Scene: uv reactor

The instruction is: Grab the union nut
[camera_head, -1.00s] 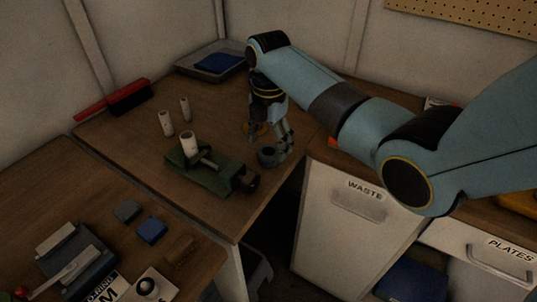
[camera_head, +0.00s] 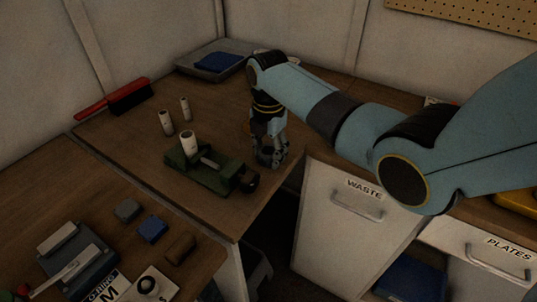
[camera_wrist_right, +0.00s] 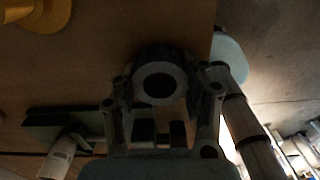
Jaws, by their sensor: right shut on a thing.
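The union nut is a dark ring with a grey face and a round hole. In the right wrist view the nut (camera_wrist_right: 159,67) sits between the two fingers, its hole facing the camera. My right gripper (camera_wrist_right: 160,92) is shut on it. In the head view the right gripper (camera_head: 269,158) points down at the right edge of the wooden bench, and its fingers hide most of the nut. My left gripper is not in view.
A green vise-like fixture (camera_head: 215,177) holding a white tube (camera_head: 188,143) stands left of the gripper. Two more white tubes (camera_head: 166,123) stand behind it. A red brush (camera_head: 128,96) and a grey tray (camera_head: 196,66) are at the back. The waste cabinet (camera_head: 345,222) is at right.

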